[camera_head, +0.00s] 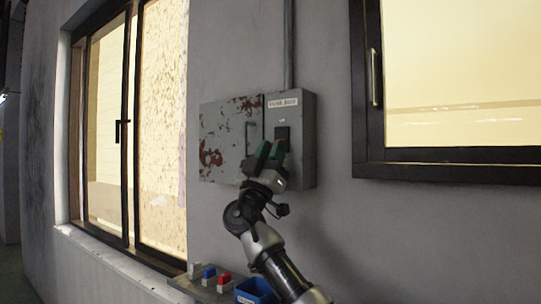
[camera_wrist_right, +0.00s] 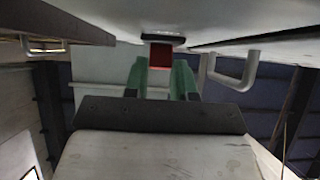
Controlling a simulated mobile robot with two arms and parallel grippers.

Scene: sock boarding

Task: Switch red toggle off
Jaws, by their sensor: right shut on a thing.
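The grey electrical box (camera_head: 306,150) is on the wall, with a peeling door on its left part. A dark switch plate (camera_head: 282,131) is on its right part. My right gripper (camera_head: 269,151) is at the box, its green fingers reaching to just below the plate. In the right wrist view the red toggle (camera_wrist_right: 160,55) stands out from a dark plate (camera_wrist_right: 162,38). The green fingers (camera_wrist_right: 160,68) are on both sides of the toggle and shut on it. The fingers partly hide the toggle in the head view. My left gripper is not in view.
A door handle (camera_head: 249,138) is left of my gripper; a bent metal handle (camera_wrist_right: 236,72) shows in the right wrist view. Below is a shelf (camera_head: 190,288) with small white, blue and red items and a blue bin (camera_head: 254,291). Windows flank the box.

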